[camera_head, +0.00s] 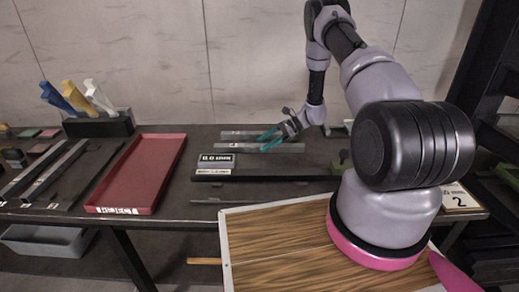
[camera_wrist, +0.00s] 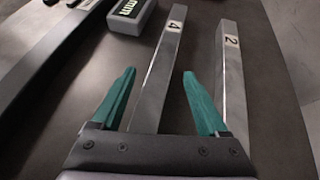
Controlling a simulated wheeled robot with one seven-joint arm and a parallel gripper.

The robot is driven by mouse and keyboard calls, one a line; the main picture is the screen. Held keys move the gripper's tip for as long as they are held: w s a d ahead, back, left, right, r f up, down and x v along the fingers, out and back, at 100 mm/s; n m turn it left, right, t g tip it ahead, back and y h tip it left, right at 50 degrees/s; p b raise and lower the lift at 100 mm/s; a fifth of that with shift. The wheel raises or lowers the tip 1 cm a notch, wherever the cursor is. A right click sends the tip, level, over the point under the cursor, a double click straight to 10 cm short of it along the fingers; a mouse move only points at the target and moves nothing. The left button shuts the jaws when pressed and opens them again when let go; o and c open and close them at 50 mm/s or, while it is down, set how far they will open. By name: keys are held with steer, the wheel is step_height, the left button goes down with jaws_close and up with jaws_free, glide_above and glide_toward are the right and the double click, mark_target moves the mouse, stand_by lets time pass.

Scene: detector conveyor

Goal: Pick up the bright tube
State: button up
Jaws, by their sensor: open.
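No clearly bright tube stands out; I cannot tell which piece it is. Two long grey bars lie side by side on the dark table. One is marked 4 (camera_wrist: 158,77) and the other is marked 2 (camera_wrist: 232,85). In the head view, the nearer bar (camera_head: 290,148) and the farther bar (camera_head: 237,134) lie at the table's back. My gripper (camera_head: 264,140) is open above them, its teal fingers angled left. In the wrist view my gripper (camera_wrist: 159,74) has bar 4 between its fingers, with bar 2 to the right. Nothing is gripped; contact is unclear.
A grey block labelled in mm (camera_head: 216,161) sits just nearer than the bars. A long black strip (camera_head: 270,178) lies in front. A red REJECT tray (camera_head: 152,150) stands left, with a holder of coloured tools (camera_head: 100,124) behind. A wood-topped surface (camera_head: 280,245) is in the foreground.

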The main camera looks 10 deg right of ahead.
steer(key=shift+a+f, duration=0.2)
steer(key=shift+a, duration=0.2)
steer(key=shift+c, duration=0.4)
jaws_close()
stand_by(0.8)
